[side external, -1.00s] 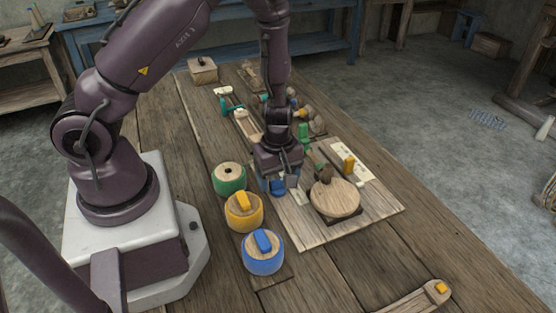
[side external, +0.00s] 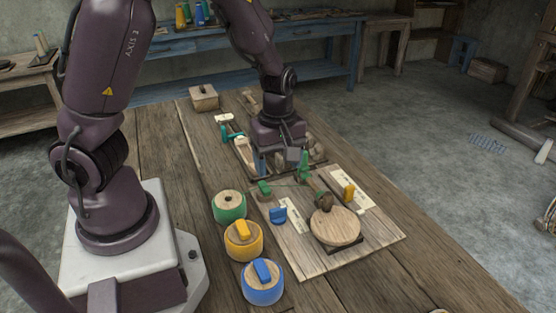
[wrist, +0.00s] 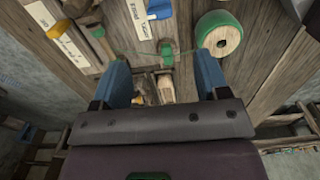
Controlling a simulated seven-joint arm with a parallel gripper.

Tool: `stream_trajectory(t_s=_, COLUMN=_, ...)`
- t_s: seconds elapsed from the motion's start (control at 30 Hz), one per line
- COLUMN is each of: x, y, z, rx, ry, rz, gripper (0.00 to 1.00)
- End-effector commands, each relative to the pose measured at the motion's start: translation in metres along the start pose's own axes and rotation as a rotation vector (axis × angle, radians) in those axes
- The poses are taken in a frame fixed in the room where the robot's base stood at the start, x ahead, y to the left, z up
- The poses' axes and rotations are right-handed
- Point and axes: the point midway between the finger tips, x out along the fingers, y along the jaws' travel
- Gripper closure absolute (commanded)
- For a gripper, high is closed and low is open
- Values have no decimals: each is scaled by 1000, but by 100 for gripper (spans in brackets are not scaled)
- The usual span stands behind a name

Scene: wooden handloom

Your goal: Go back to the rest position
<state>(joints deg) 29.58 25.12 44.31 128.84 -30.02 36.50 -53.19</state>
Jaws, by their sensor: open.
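A thin green line runs from the green piece toward a green upright (side external: 303,165). The green piece also shows between the fingers in the wrist view (wrist: 166,52).
Green (side external: 229,206), yellow (side external: 243,240) and blue (side external: 262,281) spools stand left of the board. A round wooden disc (side external: 335,226) with a brown knob sits on the board. A small box (side external: 204,98) stands at the far end. The table's right side is mostly clear.

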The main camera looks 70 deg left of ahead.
Motion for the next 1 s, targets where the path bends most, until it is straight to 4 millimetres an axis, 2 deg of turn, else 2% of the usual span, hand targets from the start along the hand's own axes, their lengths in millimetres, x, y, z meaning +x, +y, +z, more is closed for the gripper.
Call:
stream_trajectory(t_s=0.17, x=0, y=-1, z=0, rx=45, ry=-2, rz=-4, gripper=32)
stream_trajectory(t_s=0.27, x=2, y=-8, z=2, rx=169, ry=-7, rz=-40, gripper=32)
stream_trajectory(t_s=0.37, x=-3, y=-22, z=20, rx=414, ry=-58, rz=-74, gripper=32)
stream_trajectory(t_s=0.57, x=-40, y=-41, z=50, rx=847, ry=-153, rz=-9, gripper=32)
stream_trajectory(t_s=0.7, x=-76, y=-54, z=62, rx=1133, ry=-147, rz=88, gripper=32)
stream_trajectory(t_s=0.9, x=-132, y=-79, z=65, rx=1487, ry=27, rz=237, gripper=32)
stream_trajectory(t_s=1.0, x=-156, y=-91, z=62, rx=1573, ry=157, rz=285, gripper=32)
